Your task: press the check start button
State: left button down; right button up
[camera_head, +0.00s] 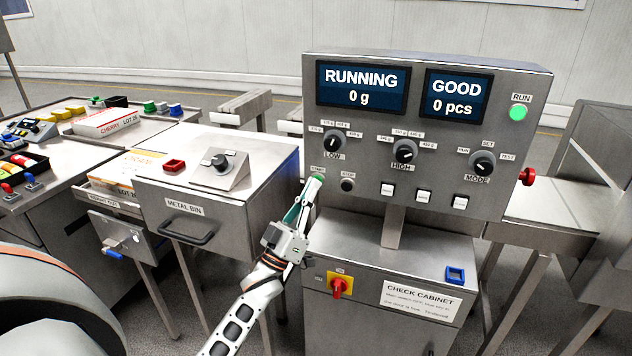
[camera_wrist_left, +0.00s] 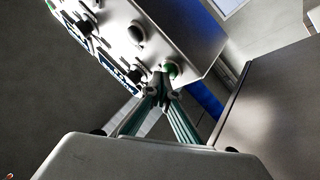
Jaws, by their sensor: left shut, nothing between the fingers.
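The check panel (camera_head: 440,205) is a grey box with displays reading "RUNNING 0 g" and "GOOD 0 pcs". A green RUN lamp (camera_head: 518,112) is lit at its upper right. My left gripper (camera_head: 317,180) is shut and empty, its tips at the panel's lower left, over the START button place. The tips mostly hide the button in the head view. In the left wrist view the green start button (camera_wrist_left: 172,69) shows just beyond the shut fingertips (camera_wrist_left: 161,97); I cannot tell whether they touch it. A black STOP button (camera_head: 348,185) sits right of it. My right gripper is not in view.
Three black knobs and several white push buttons are on the panel. A red mushroom button (camera_head: 527,177) sticks out at its right side. Below stands the check cabinet (camera_head: 385,270) with a red rotary switch (camera_head: 340,288). A metal bin (camera_head: 195,205) stands to the left.

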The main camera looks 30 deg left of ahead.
pick_arm(q)
jog(key=shift+s+d, duration=0.15)
jog(key=shift+s, duration=0.55)
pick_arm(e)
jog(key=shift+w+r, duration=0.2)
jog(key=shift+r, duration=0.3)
